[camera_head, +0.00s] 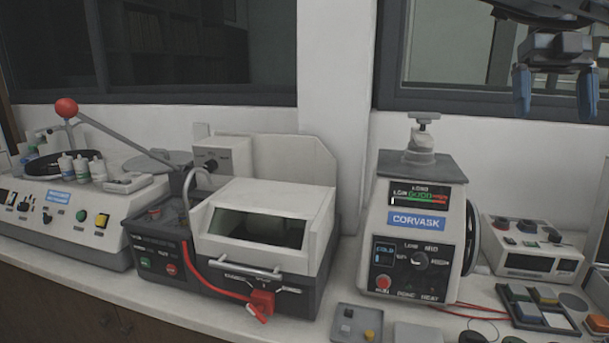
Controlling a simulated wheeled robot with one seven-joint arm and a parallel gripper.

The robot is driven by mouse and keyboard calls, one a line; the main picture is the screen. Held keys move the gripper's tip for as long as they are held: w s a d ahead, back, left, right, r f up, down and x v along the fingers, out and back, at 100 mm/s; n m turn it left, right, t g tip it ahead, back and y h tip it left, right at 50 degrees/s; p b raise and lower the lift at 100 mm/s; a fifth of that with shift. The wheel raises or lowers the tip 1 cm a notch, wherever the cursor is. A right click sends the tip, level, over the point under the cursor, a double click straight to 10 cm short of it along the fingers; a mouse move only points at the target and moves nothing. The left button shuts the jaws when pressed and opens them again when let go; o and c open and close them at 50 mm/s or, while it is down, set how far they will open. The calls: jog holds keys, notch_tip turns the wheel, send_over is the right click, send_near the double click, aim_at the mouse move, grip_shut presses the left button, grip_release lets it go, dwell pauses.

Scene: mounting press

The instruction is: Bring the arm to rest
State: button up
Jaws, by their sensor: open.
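My gripper (556,94) is at the upper right of the head view, raised above the bench in front of the window. Its two blue fingers point down and stand apart, with nothing between them. My arm runs out of the top edge of the picture, so most of it is hidden. The mounting press (418,230), a pale housing with a blue CORVASK label, a small display and a grey top with a clamp knob, stands on the bench below and left of my gripper. My gripper touches nothing that I can see.
A cutting machine (262,226) with a windowed hood and red lever stands left of the press. A polisher (66,211) with a red-knobbed lever is at far left. A control box (530,247), sample tray (540,306) and small grey tray (357,322) lie on the bench (205,309).

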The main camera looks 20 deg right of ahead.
jog(key=s+d+f+n+h, duration=0.5)
jog(key=d+f+h, duration=0.1)
jog(key=f, duration=0.5)
jog(key=s+d+f+n+h, duration=0.5)
jog(key=d+f, duration=0.1)
jog(key=f, duration=0.4)
jog(key=s+d+f+n+h, duration=0.5)
jog(key=d+f+n+h, duration=0.1)
jog(key=f, duration=0.5)
jog(key=s+a+f+n+t+y+b, duration=0.1)
jog(key=a+f+n+t+y, duration=0.3)
jog(key=a+n+t, duration=0.6)
jog(key=s+a+f+n+t+y, duration=0.15)
jog(key=a+f+n+t, duration=0.55)
jog(key=a+n, duration=0.7)
jog(key=s+a+n+t+y, duration=0.1)
jog(key=s+a+y, duration=0.25)
jog(key=a, duration=0.45)
jog(key=s+a+y, duration=0.2)
jog(key=s+a, duration=0.2)
jog(key=a, duration=0.5)
jog(key=s+a+r+y, duration=0.2)
jog(key=s+a+r, duration=0.1)
jog(key=s+a, duration=0.2)
jog(key=s+a+r+n+y, duration=0.1)
jog(key=s+a+r, duration=0.2)
jog(key=s+a, duration=0.2)
jog(key=shift+s+a+r+t+y, duration=0.3)
jog(key=shift+s+a+y, duration=0.1)
jog(key=shift+a, duration=0.15)
